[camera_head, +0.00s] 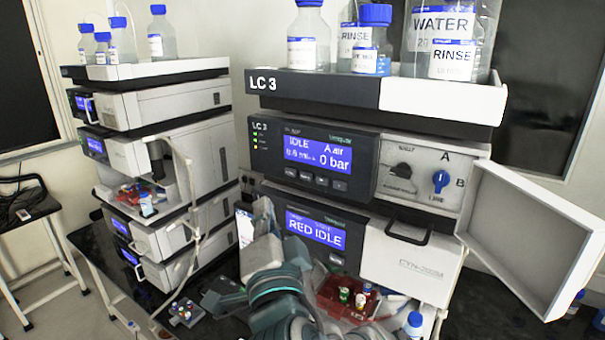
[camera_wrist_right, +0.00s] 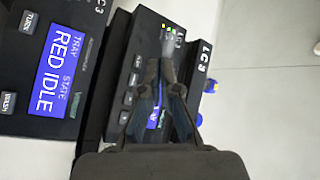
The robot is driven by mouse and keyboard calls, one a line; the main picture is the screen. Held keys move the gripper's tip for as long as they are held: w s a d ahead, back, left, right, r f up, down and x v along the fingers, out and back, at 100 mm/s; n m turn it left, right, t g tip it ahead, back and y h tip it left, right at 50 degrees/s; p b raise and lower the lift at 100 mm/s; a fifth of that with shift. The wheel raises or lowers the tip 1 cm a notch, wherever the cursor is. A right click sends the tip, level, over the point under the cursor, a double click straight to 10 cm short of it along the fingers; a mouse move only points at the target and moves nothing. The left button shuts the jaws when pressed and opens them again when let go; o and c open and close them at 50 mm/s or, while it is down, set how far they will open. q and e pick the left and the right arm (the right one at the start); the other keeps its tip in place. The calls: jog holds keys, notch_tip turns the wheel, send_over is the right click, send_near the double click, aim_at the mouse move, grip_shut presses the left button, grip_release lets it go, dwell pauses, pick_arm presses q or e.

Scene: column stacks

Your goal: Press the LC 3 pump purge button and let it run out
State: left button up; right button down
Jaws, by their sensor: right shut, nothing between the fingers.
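The LC 3 pump module (camera_head: 262,165) has a blue display (camera_head: 318,153) reading IDLE, A air and 0 bar. A row of small dark buttons (camera_head: 306,178) runs below the display; their labels are too small to read. In the right wrist view the module is turned sideways, with its buttons (camera_wrist_right: 130,80) left of my fingers. My right gripper (camera_wrist_right: 167,62) is shut and empty in front of the pump panel, partly covering its display. I cannot tell whether the fingertips touch the panel. My left gripper is not in view.
An open white door (camera_head: 530,240) sticks out at right. Below are a RED IDLE module (camera_head: 316,229) and a red tray (camera_head: 335,303) with vials. Bottles (camera_head: 308,40) stand on top.

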aim_at(306, 177)
jog(key=shift+s+a+r, duration=0.3)
jog(key=shift+s+r, duration=0.05)
jog(key=shift+r, duration=0.05)
jog(key=shift+d, duration=0.1)
jog(key=w+d+p, duration=0.1)
jog(key=w+d, duration=0.4)
jog(key=w, duration=0.2)
jog(key=shift+d, duration=0.15)
jog(key=shift+w, duration=0.15)
dwell(1.3)
jog(key=shift+w+d, duration=0.25)
jog(key=shift+d, duration=0.05)
